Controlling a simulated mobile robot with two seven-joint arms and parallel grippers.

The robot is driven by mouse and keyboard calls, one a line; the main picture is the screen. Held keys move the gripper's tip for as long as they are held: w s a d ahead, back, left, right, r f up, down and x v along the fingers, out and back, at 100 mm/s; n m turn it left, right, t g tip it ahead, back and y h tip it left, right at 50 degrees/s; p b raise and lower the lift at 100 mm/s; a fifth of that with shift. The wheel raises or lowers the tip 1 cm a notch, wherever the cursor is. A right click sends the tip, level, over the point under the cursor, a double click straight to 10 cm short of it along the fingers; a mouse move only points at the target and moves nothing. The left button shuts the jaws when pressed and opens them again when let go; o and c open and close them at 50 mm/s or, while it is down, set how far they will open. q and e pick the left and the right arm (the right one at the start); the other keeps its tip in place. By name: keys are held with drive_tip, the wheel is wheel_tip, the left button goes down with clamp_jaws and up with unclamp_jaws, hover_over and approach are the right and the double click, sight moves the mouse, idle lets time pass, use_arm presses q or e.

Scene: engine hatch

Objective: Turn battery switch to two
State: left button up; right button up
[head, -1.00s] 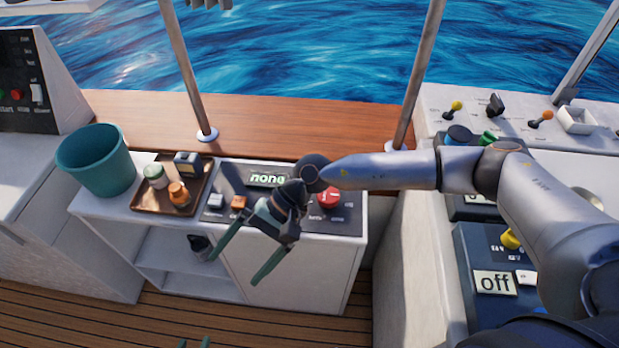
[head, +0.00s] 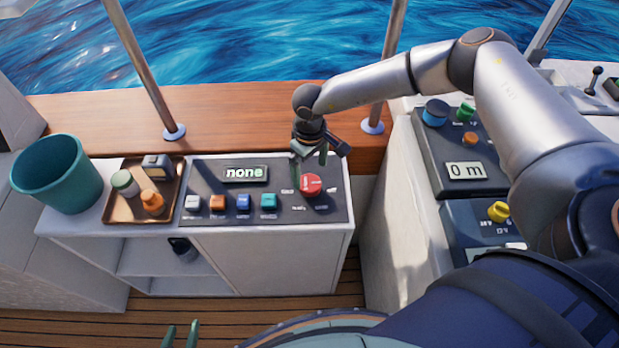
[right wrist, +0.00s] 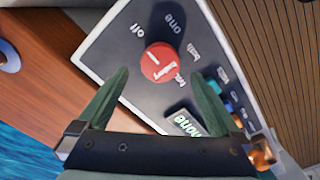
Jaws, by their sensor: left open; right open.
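The battery switch is a red round knob (head: 312,185) with a white mark, at the right end of the dark panel; it also shows in the right wrist view (right wrist: 160,62). Labels around it include "off" and "one" there; the others are hard to read. The display (head: 245,174) reads "none". My right gripper (head: 309,160) is open just above the knob, pointing down. In the right wrist view its green fingers (right wrist: 160,88) stand apart, one on each side of the knob, with no clear contact. My left gripper (head: 180,336) is open and empty at the bottom edge.
Several coloured buttons (head: 243,203) line the panel left of the knob. A tray (head: 115,213) with small containers and a teal bucket (head: 57,173) stand further left. A post (head: 390,70) rises behind the knob. Another console (head: 430,165) is at the right.

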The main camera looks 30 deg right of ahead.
sight(310, 183)
wheel_tip(310, 183, down, 5)
idle(0.3)
drive_tip(key=c, duration=1.3)
